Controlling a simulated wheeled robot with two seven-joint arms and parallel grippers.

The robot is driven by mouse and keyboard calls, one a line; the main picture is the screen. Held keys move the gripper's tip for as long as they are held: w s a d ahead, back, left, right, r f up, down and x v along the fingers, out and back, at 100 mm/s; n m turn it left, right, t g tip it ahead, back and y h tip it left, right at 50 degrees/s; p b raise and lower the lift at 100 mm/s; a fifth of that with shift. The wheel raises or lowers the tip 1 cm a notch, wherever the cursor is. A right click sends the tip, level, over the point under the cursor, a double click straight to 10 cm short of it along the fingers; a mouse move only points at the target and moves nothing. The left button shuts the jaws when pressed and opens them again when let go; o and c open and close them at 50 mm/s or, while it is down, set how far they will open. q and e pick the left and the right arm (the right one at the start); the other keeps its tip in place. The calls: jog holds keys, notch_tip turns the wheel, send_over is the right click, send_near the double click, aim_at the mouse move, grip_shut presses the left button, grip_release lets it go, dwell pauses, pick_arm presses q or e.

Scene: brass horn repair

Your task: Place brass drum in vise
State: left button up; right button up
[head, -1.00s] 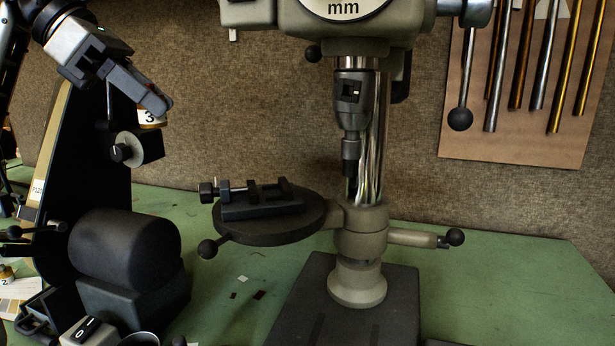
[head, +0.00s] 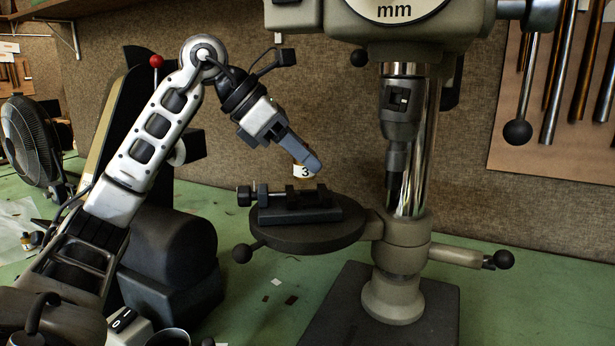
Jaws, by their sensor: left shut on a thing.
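The brass drum (head: 304,171) carries a white label with a 3, and only part of it shows below my fingertips. My left gripper (head: 309,163) is shut on it and holds it just above the vise. The dark vise (head: 300,207) lies on the round table (head: 305,238) of the drill press, with its screw end to the left. The drum appears apart from the vise jaws, with a small gap below it. My right gripper is not in view.
The drill chuck (head: 399,110) and the shiny column (head: 425,150) stand to the right of the vise. A dark rounded machine (head: 172,250) stands at the left. The green bench (head: 540,290) is clear at the right.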

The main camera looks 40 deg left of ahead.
aim_at(307, 174)
pick_arm(q)
jog(key=shift+w+d+f+b, duration=0.15)
jog(key=shift+f+b, duration=0.15)
jog(key=shift+f, duration=0.65)
jog(key=shift+w+f+b, duration=0.1)
jog(key=shift+f+b, duration=0.15)
jog(key=shift+f, duration=0.7)
jog(key=shift+f, duration=0.2)
jog(key=o, duration=1)
jog(key=shift+r, duration=0.1)
jog(key=shift+r, duration=0.25)
jog(key=v, duration=1.1)
jog(key=shift+s+a+r+p, duration=0.2)
jog(key=shift+s+a+p, duration=0.05)
jog(key=shift+s+p, duration=0.1)
